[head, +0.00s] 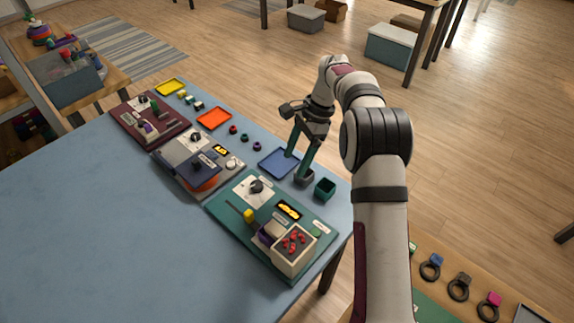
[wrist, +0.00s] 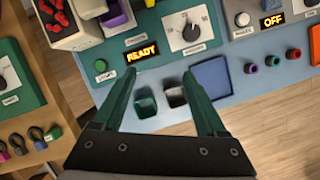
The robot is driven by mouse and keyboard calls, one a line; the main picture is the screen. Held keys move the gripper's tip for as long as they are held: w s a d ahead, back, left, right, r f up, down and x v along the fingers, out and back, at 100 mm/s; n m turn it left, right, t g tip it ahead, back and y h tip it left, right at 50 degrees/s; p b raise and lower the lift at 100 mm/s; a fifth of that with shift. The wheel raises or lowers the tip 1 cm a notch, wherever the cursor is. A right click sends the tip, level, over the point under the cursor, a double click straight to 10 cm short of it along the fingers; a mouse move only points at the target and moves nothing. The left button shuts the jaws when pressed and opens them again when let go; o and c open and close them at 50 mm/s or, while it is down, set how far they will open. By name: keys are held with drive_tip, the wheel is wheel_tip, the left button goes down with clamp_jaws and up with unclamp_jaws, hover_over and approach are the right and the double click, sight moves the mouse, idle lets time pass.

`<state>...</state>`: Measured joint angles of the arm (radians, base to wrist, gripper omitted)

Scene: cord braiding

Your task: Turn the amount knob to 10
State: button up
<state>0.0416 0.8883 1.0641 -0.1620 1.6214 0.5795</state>
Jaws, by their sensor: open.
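A dark round knob (head: 256,186) sits on a white dial plate on the nearest green panel. It also shows in the wrist view (wrist: 190,34), where a pale mark on it points roughly toward the top of the picture. The label and dial numbers are too small to read, so I cannot tell its setting or confirm that it is the amount knob. My gripper (head: 297,164) is open and empty, beside the panel's edge near two small cups. In the wrist view its green fingers (wrist: 161,75) are apart, below the knob.
A lit READY display (wrist: 142,52) and a green button (wrist: 100,66) are on the same panel. A grey cup (wrist: 175,97), a green cup (wrist: 146,104) and a blue tray (wrist: 212,82) stand beside it. The middle panel's display reads OFF (wrist: 272,20). The table's left side is clear.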

drive_tip(key=s+a+r+m+t, duration=0.1)
drive_tip(key=a+r+m+t, duration=0.3)
drive_tip(key=m, duration=0.7)
approach(257, 185)
drive_tip(key=x, duration=0.8)
drive_tip(key=shift+w+f, duration=0.15)
drive_tip(key=shift+f, duration=0.1)
clamp_jaws()
